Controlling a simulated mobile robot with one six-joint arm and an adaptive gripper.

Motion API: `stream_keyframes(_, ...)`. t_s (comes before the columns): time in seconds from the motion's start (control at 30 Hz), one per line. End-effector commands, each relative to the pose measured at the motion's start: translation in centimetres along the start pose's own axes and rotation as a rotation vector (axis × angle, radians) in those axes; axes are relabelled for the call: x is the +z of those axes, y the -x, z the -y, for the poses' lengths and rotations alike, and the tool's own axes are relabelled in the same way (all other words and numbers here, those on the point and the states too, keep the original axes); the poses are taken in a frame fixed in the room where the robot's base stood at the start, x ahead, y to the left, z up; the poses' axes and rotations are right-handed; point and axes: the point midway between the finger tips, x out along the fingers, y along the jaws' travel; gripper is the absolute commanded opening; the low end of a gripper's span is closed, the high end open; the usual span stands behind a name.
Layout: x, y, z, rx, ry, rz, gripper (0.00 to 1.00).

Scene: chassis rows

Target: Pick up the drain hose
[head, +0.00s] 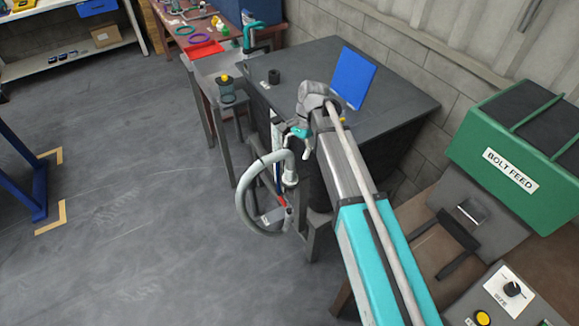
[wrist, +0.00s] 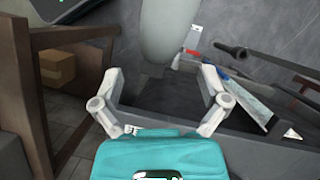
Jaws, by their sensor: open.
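The drain hose (head: 241,200) is a pale grey tube that hangs in a loop beside the dark bench, left of my arm, in the head view. Its upper bend is close below my gripper (head: 301,143), which is partly hidden by my own wrist. In the wrist view a thick pale grey tube (wrist: 165,30), which looks like the hose, comes down from the top edge between the fingers. My gripper (wrist: 162,78) is open there, with one finger to each side of the tube. I cannot tell whether either finger touches it.
The dark bench (head: 330,65) carries a blue panel (head: 353,77) and a small black cylinder (head: 274,76). A green bolt feed box (head: 525,150) and a control box (head: 505,292) stand at the right. The floor (head: 130,200) left of the hose is clear.

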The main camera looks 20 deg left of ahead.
Motion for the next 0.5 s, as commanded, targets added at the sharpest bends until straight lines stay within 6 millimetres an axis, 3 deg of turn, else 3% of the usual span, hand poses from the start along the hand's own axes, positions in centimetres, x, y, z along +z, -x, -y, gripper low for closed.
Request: stream_keyframes(0.5,0.2,-3.9,0.0,0.0,0.001,0.0,0.94)
